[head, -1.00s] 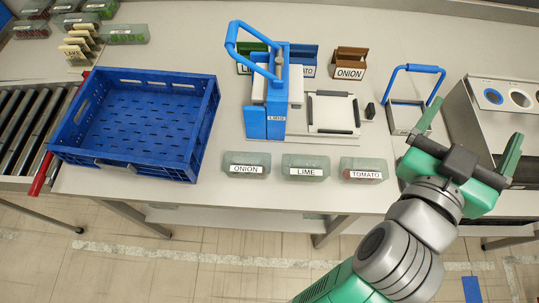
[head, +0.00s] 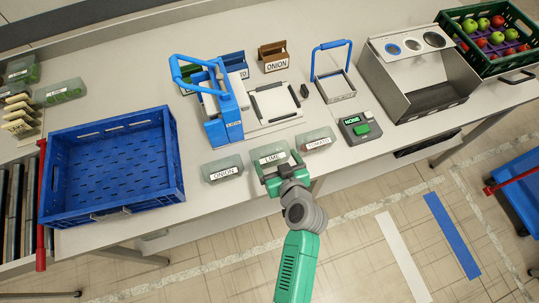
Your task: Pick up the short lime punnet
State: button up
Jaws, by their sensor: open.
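The lime punnet (head: 268,156), a low clear container with a white LIME label, stands in the middle of a front row of three on the table. The onion punnet (head: 222,168) is to its left and the tomato punnet (head: 317,139) to its right. My gripper (head: 277,161) is open at the lime punnet's front side, one finger near each end of it. The gripper partly hides the punnet's front and right end. I cannot tell whether the fingers touch it.
An empty blue crate (head: 178,160) stands at the left. A blue-handled lidding press (head: 222,118) is behind the punnets. More punnets (head: 58,91) stand at the far left.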

aim_at(271, 151)
jog(key=x, duration=0.3)
jog(key=shift+w+a, duration=0.2)
jog(key=shift+w, duration=0.05)
jog(key=c, duration=1.3)
jog(key=shift+r, duration=0.1)
jog(key=shift+r, duration=0.25)
jog(key=r, duration=0.3)
jog(key=shift+s, duration=0.4)
jog(key=s, duration=0.5)
jog(key=s+a+r, duration=0.1)
jog(key=s, duration=0.9)
jog(key=shift+s+a+r, duration=0.15)
jog(key=shift+a, duration=0.05)
